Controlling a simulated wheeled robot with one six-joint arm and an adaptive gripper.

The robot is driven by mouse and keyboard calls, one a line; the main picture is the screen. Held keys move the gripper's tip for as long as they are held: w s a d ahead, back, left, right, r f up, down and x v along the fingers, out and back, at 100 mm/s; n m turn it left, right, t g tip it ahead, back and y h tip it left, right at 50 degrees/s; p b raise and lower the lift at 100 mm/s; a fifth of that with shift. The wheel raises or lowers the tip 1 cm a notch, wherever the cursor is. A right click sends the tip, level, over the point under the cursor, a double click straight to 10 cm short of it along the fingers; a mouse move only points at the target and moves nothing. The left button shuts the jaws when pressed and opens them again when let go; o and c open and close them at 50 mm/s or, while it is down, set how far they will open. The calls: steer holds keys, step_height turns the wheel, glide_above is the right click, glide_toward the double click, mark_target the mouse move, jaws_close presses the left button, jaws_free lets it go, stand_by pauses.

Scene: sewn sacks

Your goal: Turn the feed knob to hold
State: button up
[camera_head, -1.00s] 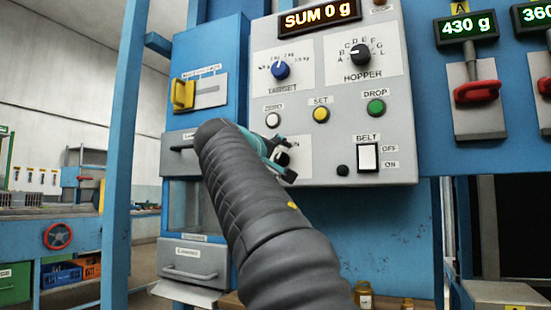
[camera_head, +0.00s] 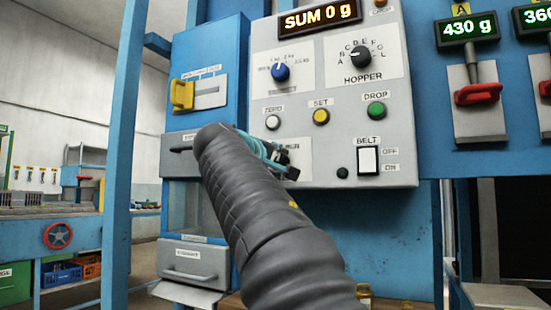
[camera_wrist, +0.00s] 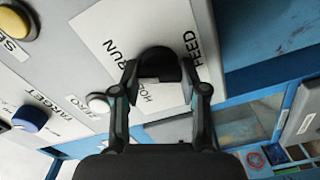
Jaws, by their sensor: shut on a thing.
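The feed knob (camera_wrist: 155,62) is a black round knob on a white label plate printed RUN, HOLD and FEED in the wrist view. My gripper (camera_wrist: 160,72) is shut on it, with a finger on either side. The knob's pointer mark is hidden, so I cannot tell which word it points to. In the head view my gripper (camera_head: 275,158) is at the lower left of the grey control panel (camera_head: 325,175), and it and my arm hide most of the knob and its plate.
Near the gripper are the white ZERO button (camera_head: 272,122), the yellow SET button (camera_head: 321,116) and the blue TARGET knob (camera_head: 280,72). The white BELT switch (camera_head: 368,159) is to the right. A grey drawer (camera_head: 193,262) is below left.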

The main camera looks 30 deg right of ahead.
steer(key=n+p, duration=0.4)
steer(key=n, duration=0.2)
steer(key=shift+r, duration=0.15)
steer(key=n+p, duration=0.2)
steer(key=n, duration=0.1)
steer(key=shift+f+n+p, duration=0.2)
steer(key=shift+n+p, duration=0.1)
steer(key=shift+p, duration=0.1)
steer(key=shift+n, duration=0.3)
steer(key=shift+f+p, duration=0.15)
steer(key=shift+p, duration=0.15)
steer(key=o, duration=1.2)
steer(key=shift+c, duration=0.2)
steer(key=v, duration=1.2)
steer(key=shift+s, duration=0.1)
